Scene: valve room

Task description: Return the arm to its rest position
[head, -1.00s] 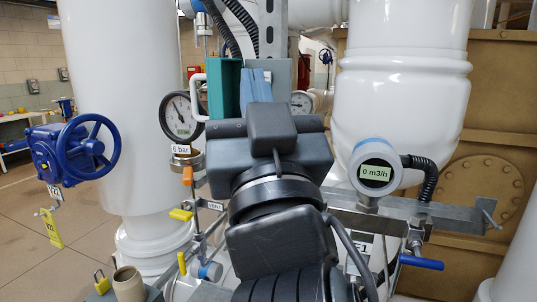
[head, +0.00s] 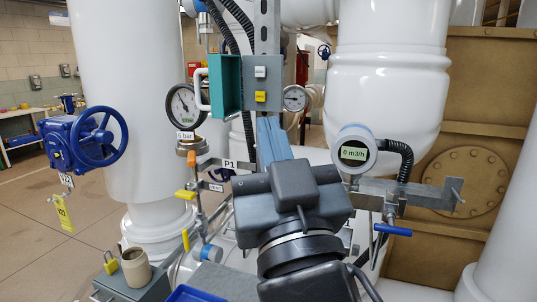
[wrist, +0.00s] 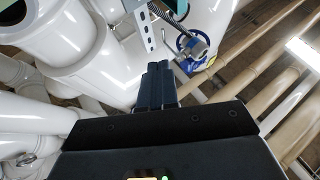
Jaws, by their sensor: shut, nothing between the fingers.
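My gripper (head: 275,138) is in the lower middle of the head view, with its blue-grey fingers pointing up and away from me. In the wrist view the two fingers (wrist: 160,82) lie side by side, shut and with nothing between them.
A blue handwheel valve (head: 97,140) stands at left. A pressure gauge (head: 184,104) and a flow meter reading 0 m3/h (head: 355,150) flank my arm. A blue-handled lever (head: 393,230) is at right. A cup (head: 136,268) and a yellow padlock (head: 110,262) are at lower left.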

